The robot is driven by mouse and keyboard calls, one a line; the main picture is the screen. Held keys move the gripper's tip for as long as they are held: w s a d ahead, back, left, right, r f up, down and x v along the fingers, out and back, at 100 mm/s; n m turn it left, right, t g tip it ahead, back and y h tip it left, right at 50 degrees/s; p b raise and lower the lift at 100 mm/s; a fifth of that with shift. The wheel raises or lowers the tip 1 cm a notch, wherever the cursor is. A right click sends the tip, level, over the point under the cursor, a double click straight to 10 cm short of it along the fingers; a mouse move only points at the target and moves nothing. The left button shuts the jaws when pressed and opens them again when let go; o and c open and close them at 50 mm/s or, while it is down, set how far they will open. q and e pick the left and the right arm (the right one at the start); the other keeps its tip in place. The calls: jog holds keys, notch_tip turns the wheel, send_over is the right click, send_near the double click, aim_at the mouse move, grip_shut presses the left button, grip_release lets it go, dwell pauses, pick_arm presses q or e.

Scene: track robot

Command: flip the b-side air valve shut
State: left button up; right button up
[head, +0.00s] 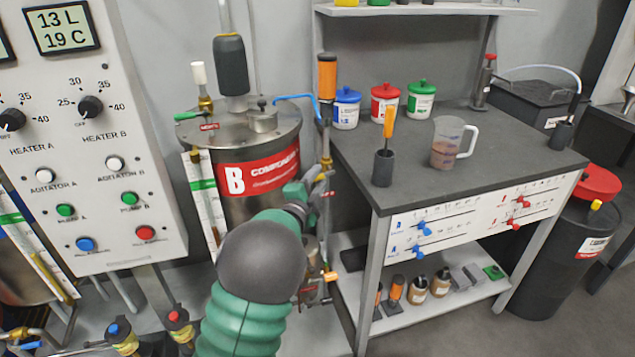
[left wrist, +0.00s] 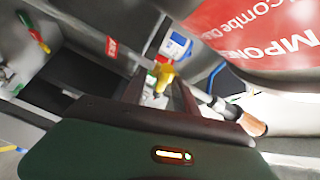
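The B tank (head: 255,140), a grey drum with a red "B COMPONENT" label, stands at the centre left; its label also shows in the left wrist view (left wrist: 265,35). A blue lever (head: 293,97) sticks out by its lid at the upper right. A brass-yellow fitting (head: 318,172) is on the upright pipe at the drum's right side. I cannot tell which of these is the air valve. My left gripper (head: 308,192) is at the pipe, close to the fitting. In the left wrist view, its fingers are apart, with a yellow part (left wrist: 161,76) between or just beyond them; contact is unclear. My right gripper is out of view.
A control panel (head: 95,130) stands at the left. A dark bench (head: 490,150) at the right carries several jars and a measuring jug (head: 448,143). A green lever (head: 188,115) is on the drum's left side.

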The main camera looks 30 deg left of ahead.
pick_arm(q)
jog(key=shift+a+f, duration=0.25)
jog(key=shift+a, duration=0.65)
jog(key=shift+c, duration=0.5)
jog(key=shift+d+r, duration=0.1)
jog(key=shift+d, duration=0.45)
grip_shut()
jog(key=shift+a, duration=0.15)
